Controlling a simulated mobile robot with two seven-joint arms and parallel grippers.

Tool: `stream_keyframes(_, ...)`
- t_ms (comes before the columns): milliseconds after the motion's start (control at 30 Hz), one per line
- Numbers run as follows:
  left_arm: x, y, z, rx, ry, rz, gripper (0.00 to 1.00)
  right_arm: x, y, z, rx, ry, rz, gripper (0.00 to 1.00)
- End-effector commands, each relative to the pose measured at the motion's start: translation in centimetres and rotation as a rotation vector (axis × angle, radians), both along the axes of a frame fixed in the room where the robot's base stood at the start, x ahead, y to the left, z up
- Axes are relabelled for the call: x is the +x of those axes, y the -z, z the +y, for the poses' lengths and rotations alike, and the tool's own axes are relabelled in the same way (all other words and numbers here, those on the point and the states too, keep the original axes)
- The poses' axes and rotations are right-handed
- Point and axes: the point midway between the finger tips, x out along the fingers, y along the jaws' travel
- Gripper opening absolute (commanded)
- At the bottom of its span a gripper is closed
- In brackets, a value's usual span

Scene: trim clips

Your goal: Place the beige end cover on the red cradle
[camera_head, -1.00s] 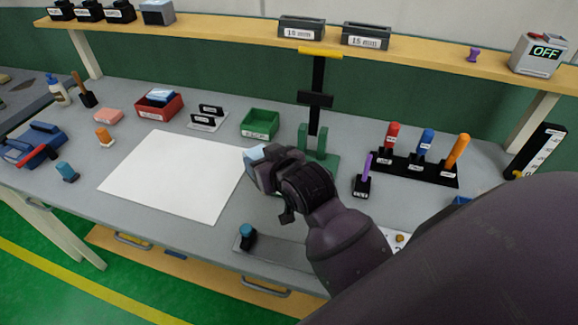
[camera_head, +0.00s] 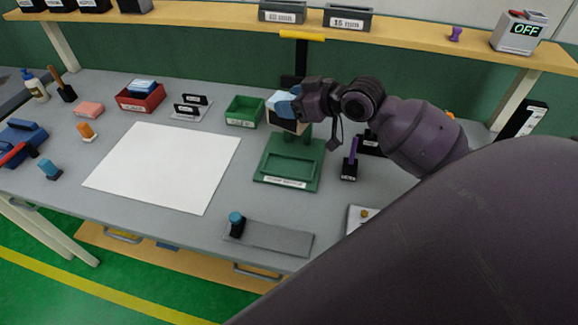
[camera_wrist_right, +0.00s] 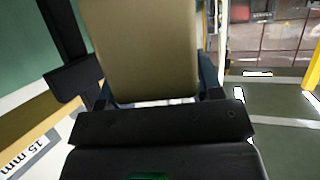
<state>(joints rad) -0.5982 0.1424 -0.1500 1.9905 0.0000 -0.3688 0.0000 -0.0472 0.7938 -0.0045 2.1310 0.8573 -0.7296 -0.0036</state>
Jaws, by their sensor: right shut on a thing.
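My right gripper (camera_head: 284,106), with light-blue fingertips, is shut on a block that I take for the beige end cover (camera_wrist_right: 150,50). In the right wrist view the block is beige-olive and fills the space between the fingers. In the head view it is mostly hidden, held above the back of a green fixture (camera_head: 287,181). I cannot pick out a red cradle for sure. A red open bin (camera_head: 142,104) with a blue-and-white thing in it stands at the back left of the bench, apart from the gripper. My left gripper is not in view.
A green bin (camera_head: 244,112) stands left of the gripper. A white sheet (camera_head: 163,165) lies flat on the bench. A purple-handled tool (camera_head: 352,153) stands right of the fixture. A shelf (camera_head: 200,19) runs above the back, with a black post and yellow bar (camera_head: 302,36) in front.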

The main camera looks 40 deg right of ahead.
Motion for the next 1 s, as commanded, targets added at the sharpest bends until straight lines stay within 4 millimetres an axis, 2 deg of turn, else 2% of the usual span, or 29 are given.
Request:
stream_keyframes(100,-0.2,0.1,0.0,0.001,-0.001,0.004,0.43,0.0,-1.5,-0.9,-0.006,-0.066,0.000,0.28)
stream_keyframes(267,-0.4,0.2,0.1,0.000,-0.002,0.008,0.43,-0.3,-3.4,-1.2,-0.005,-0.153,-0.001,0.28)
stream_keyframes(367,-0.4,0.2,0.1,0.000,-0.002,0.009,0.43,-0.6,-4.4,-1.0,-0.003,-0.203,-0.001,0.28)
stream_keyframes(500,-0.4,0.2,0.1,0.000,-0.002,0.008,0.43,-1.1,-5.5,0.4,-0.002,-0.274,-0.003,0.28)
stream_keyframes(1000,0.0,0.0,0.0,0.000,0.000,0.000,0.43,-1.2,-5.5,0.8,0.003,-0.302,0.000,0.28)
